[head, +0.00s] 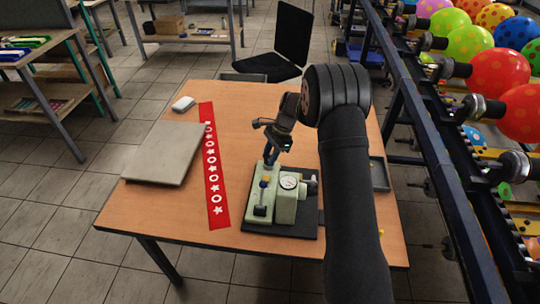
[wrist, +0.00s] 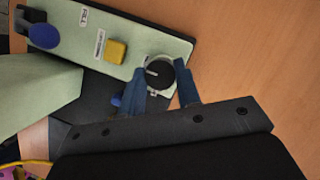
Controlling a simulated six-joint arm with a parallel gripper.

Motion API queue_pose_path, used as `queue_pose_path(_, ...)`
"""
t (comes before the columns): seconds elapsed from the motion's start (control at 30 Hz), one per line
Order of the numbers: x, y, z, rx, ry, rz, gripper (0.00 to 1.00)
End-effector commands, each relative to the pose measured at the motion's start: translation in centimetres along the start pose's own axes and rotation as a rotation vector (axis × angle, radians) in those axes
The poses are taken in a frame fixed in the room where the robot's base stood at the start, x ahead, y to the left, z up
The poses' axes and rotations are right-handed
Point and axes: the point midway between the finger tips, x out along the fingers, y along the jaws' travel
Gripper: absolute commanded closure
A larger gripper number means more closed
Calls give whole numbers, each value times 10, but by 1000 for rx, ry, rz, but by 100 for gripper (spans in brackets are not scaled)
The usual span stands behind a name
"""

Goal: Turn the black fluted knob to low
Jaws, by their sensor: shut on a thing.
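The black fluted knob (wrist: 159,74) is on the pale green panel (wrist: 118,68) in the wrist view, with a light pointer line on its face. My gripper (wrist: 160,82) has its blue fingers on either side of the knob and is shut on it. In the head view my gripper (head: 270,158) reaches down to the far end of the green machine (head: 287,208), and it hides the knob there. The lettering around the knob cannot be read.
The machine has a round gauge (head: 289,181), a yellow button (wrist: 115,51) and a blue-knobbed lever (wrist: 44,35). A red strip with white stars (head: 213,170) and a grey slab (head: 163,153) lie to the left. A rack with balloons (head: 500,72) stands at the right.

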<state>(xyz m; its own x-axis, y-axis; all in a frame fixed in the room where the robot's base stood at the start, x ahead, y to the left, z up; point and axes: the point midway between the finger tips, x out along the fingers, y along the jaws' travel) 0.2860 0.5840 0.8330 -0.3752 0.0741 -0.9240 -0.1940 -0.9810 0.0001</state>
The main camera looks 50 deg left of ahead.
Motion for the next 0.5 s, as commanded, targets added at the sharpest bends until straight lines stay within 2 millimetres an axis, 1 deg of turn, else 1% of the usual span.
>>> queue_pose_path(0.27, 0, -1, 0, -42, 0, 17, 92)
queue_pose_path(0.5, 0, -2, 0, -179, 0, 73, 92)
